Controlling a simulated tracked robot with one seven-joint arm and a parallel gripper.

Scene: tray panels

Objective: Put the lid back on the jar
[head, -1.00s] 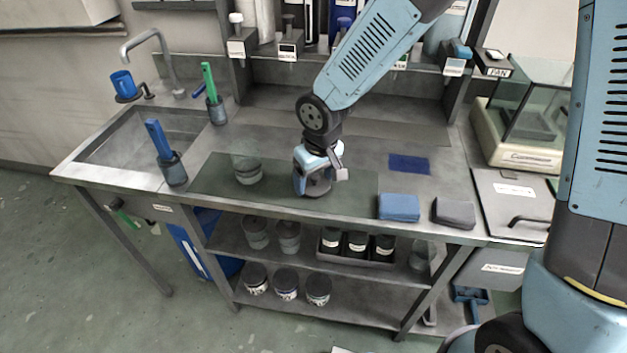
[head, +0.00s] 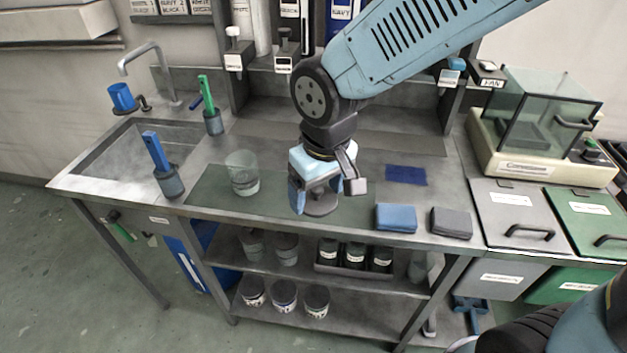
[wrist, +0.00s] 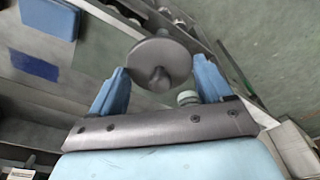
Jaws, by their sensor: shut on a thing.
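The clear glass jar (head: 242,174) stands upright and uncovered on the dark mat (head: 212,190) on the bench, left of my gripper. My gripper (head: 318,192) points down near the bench's front edge, shut on a round dark grey lid (head: 321,207). In the wrist view the lid (wrist: 160,50), with a knob in its middle, sits between the blue fingertips of my gripper (wrist: 160,66).
A blue block (head: 396,217) and a grey block (head: 451,222) lie right of the gripper, with a flat blue cloth (head: 406,175) behind. A blue-handled brush in a holder (head: 169,180) stands left of the jar, by the sink (head: 125,152). A balance (head: 535,140) stands at right.

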